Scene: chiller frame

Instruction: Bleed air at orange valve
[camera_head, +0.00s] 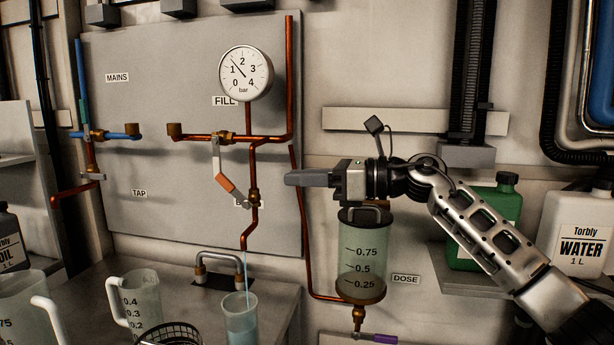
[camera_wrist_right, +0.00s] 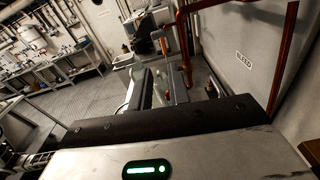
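The orange valve lever (camera_head: 227,184) slants down-right to a brass valve body (camera_head: 253,198) on the copper bleed pipe. A thin bluish stream (camera_head: 246,272) runs from the pipe's lower end into a clear beaker (camera_head: 241,325) holding pale blue liquid. My right gripper (camera_head: 288,180) is right of the valve, pointing left at it, apart from the lever. In the right wrist view its two fingers (camera_wrist_right: 157,90) stand apart with nothing visibly held; the orange lever (camera_wrist_right: 163,45) shows beyond them. The gauge (camera_head: 246,73) needle points between 1 and 2 bar. My left gripper is out of view.
A grey fill lever (camera_head: 216,157) hangs just above the orange one. A dosing cylinder (camera_head: 362,262) stands below my right gripper, with a purple-handled valve (camera_head: 379,338) underneath. Measuring jugs (camera_head: 141,300) and a wire basket (camera_head: 170,335) crowd the bench at lower left.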

